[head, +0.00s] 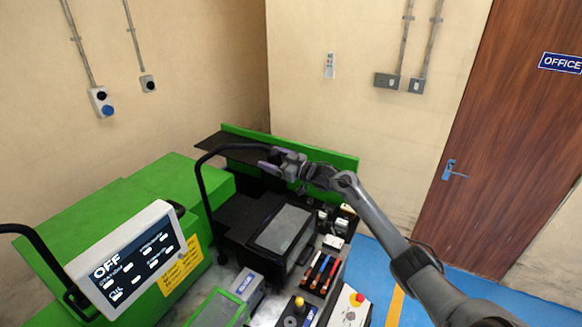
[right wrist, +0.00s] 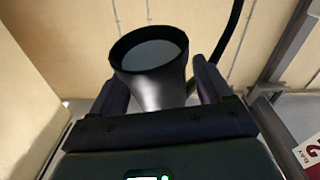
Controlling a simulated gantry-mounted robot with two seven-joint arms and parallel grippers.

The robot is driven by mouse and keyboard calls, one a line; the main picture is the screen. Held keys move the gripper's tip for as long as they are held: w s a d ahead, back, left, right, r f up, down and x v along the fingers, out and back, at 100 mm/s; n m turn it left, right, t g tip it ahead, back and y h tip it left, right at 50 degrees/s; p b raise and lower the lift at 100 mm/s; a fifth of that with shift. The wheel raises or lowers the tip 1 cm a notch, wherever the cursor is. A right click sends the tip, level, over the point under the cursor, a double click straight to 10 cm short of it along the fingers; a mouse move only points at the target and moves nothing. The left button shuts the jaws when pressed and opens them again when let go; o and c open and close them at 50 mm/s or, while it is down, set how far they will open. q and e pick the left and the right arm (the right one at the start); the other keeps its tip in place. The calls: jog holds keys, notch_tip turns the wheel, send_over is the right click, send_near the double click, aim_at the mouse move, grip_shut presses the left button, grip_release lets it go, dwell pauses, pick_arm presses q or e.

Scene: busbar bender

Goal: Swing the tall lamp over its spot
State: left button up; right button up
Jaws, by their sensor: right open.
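The tall lamp has a thin black curved neck (head: 203,187) that rises beside the dark machine bed and arches right toward my right gripper (head: 273,160). In the right wrist view its head (right wrist: 150,68) is a flared cone with a black rim and a pale face. The head sits between the two fingers of my right gripper (right wrist: 158,90), which are open on either side of it. I cannot tell whether either finger touches it. In the head view the gripper hides most of the lamp head. The lamp's spot cannot be made out. My left gripper is not in view.
A control panel reading OFF (head: 128,262) hangs at the left on a black arm. Below my right arm are a dark grey box (head: 280,230), several coloured-handled tools (head: 318,272) and small switch boxes. A green machine body (head: 165,180) stands left; a wooden door (head: 510,130) is right.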

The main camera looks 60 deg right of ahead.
jog(key=s+b, duration=0.1)
jog(key=s, duration=0.8)
jog(key=shift+s+f, duration=0.15)
jog(key=shift+f, duration=0.1)
